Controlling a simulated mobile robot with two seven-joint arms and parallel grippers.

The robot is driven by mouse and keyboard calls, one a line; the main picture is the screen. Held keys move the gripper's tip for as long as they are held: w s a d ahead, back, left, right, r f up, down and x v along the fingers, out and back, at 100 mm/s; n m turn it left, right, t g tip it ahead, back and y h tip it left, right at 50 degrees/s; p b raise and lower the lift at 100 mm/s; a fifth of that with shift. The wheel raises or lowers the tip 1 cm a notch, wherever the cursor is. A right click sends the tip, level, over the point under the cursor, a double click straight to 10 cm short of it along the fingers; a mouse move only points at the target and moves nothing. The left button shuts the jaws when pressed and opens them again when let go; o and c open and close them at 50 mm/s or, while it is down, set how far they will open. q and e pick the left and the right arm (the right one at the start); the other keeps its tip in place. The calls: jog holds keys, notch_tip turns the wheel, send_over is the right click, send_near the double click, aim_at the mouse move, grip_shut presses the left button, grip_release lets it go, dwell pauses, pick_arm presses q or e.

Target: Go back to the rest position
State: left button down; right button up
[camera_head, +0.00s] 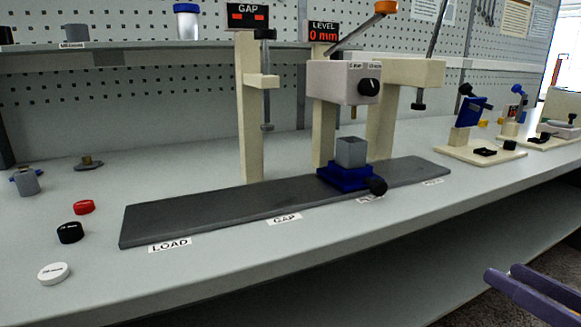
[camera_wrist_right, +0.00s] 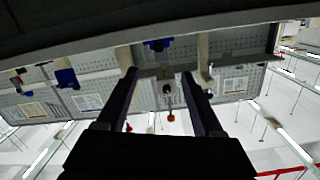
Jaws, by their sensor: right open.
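My right gripper (camera_head: 505,272) shows at the lower right of the head view, its purple fingers in front of the bench and below its top. In the right wrist view, its two dark fingers (camera_wrist_right: 159,74) are apart with nothing held between them. The wrist view looks upside down at the bench setup. My left gripper is not in view. A grey block (camera_head: 350,152) sits in a blue holder (camera_head: 345,177) with a black knob, on a dark grey rail (camera_head: 215,216). The holder stands under a cream press head (camera_head: 345,82), well away from the right gripper.
The bench top (camera_head: 290,262) has a long front edge. White (camera_head: 53,273), black (camera_head: 70,233) and red (camera_head: 84,207) caps lie left of the rail. The GAP post (camera_head: 251,120) stands behind it. Smaller fixtures (camera_head: 480,150) stand at right. Space around the right gripper looks clear.

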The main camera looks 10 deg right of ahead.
jog(key=s+a+r+g+h+p, duration=0.3)
jog(key=a+r+g+p, duration=0.25)
jog(key=a+p, duration=0.5)
jog(key=s+a+r+n+g+h+p, duration=0.1)
jog(key=s+r+g+h+p, duration=0.1)
jog(key=s+r+g+p, duration=0.75)
pick_arm(q)
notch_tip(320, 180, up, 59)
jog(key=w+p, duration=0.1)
jog(key=p, duration=3.7)
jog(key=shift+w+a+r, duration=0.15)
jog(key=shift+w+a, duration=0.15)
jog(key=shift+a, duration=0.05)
pick_arm(e)
jog(key=s+r+t, duration=0.1)
jog(key=s+r, duration=0.1)
jog(key=r, duration=1.7)
jog(key=s+r+t, duration=0.1)
jog(key=s+r, duration=0.1)
jog(key=r, duration=1.7)
jog(key=shift+s+r, duration=0.3)
jog(key=shift+r, duration=0.05)
jog(key=shift+a, duration=0.1)
